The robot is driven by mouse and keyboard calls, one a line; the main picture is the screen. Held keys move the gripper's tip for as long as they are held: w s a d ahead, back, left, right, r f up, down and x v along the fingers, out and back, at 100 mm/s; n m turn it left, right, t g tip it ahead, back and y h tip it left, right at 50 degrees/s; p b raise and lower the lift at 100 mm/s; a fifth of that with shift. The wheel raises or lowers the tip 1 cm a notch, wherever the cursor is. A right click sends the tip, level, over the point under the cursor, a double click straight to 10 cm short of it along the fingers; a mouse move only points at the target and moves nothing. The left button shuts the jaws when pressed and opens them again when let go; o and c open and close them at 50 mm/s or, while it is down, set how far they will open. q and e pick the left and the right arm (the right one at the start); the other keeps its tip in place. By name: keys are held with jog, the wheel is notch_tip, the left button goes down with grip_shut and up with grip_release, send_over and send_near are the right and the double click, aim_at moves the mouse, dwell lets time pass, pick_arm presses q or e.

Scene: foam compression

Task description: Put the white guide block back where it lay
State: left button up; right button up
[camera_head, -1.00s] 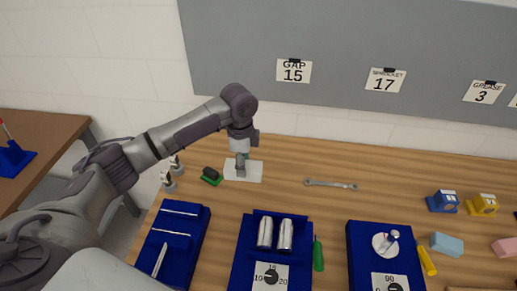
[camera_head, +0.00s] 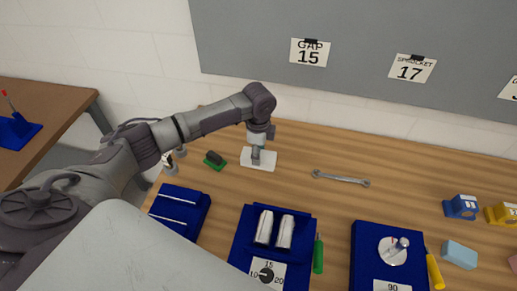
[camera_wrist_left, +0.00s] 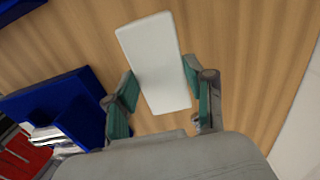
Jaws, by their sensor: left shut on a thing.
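The white guide block (camera_head: 259,163) is a flat white slab at the back left of the wooden bench, right of a green-based brush. My left gripper (camera_head: 256,150) reaches down over it and is shut on it. In the left wrist view the white guide block (camera_wrist_left: 155,55) lies between the two green-padded fingers of the left gripper (camera_wrist_left: 160,97) and extends out past them. I cannot tell whether its underside touches the bench. My right gripper is not in view.
The brush (camera_head: 215,160) is left of the block. A wrench (camera_head: 341,178) lies to its right, with bare wood between. Blue fixtures stand nearer: a tray (camera_head: 196,213), a holder with two metal cylinders (camera_head: 246,228) and a dial fixture (camera_head: 362,240). The wall is behind.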

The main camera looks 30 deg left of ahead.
pick_arm(q)
jog(key=shift+f+b, duration=0.8)
jog(key=shift+f, duration=0.1)
jog(key=shift+f+b, duration=0.3)
jog(key=shift+b, duration=0.05)
jog(key=shift+f, duration=0.5)
jog(key=shift+f+b, duration=0.55)
jog(key=shift+f, duration=0.65)
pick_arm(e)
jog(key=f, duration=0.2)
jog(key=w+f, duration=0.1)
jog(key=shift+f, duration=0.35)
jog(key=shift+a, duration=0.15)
pick_arm(q)
jog(key=shift+f, duration=0.3)
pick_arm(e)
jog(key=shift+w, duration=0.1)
